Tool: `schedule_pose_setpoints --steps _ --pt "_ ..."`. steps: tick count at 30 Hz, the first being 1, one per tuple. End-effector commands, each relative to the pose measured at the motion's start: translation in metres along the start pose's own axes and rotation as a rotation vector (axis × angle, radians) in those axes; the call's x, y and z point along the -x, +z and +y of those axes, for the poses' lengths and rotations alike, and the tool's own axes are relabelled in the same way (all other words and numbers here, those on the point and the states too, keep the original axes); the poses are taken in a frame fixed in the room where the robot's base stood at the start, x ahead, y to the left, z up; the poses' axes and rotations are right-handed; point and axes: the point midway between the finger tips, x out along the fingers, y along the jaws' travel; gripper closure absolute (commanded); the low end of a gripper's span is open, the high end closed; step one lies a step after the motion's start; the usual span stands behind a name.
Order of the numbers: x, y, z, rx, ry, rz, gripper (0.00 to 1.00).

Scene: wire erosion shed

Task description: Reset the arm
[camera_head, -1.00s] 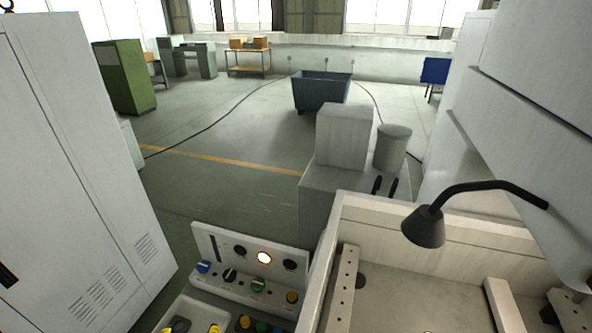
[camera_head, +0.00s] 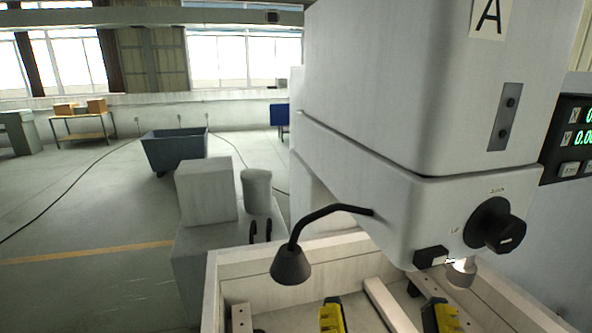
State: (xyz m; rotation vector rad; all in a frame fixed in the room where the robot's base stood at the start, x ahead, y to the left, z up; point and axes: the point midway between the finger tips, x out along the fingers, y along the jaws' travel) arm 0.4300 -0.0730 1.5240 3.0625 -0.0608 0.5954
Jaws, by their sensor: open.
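My gripper (camera_head: 386,314) shows at the bottom edge as two separate yellow and black fingertips. The rest of my gripper and my arm is below the frame and hidden.
The large white machine head (camera_head: 405,95) fills the upper right, with a black knob (camera_head: 495,225). A black lamp (camera_head: 291,265) on a bent arm hangs over the tank. Grey blocks stand left of it. A dark bin (camera_head: 174,152) is farther back.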

Motion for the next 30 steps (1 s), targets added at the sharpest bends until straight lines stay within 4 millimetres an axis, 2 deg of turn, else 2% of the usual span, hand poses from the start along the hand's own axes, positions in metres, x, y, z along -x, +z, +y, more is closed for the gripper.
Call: schedule_pose_setpoints --steps 1,12,13,23,30 --pt "0.010 0.039 -0.006 -0.007 -0.012 -0.022 0.27" --pt "0.041 0.116 -0.008 -0.009 -0.013 -0.021 0.27" --pt "0.028 0.082 -0.007 -0.010 -0.012 -0.016 0.27" --pt "-0.009 -0.007 -0.006 -0.018 -0.012 -0.021 0.27" --pt "-0.047 -0.101 -0.005 -0.025 -0.011 -0.022 0.27"
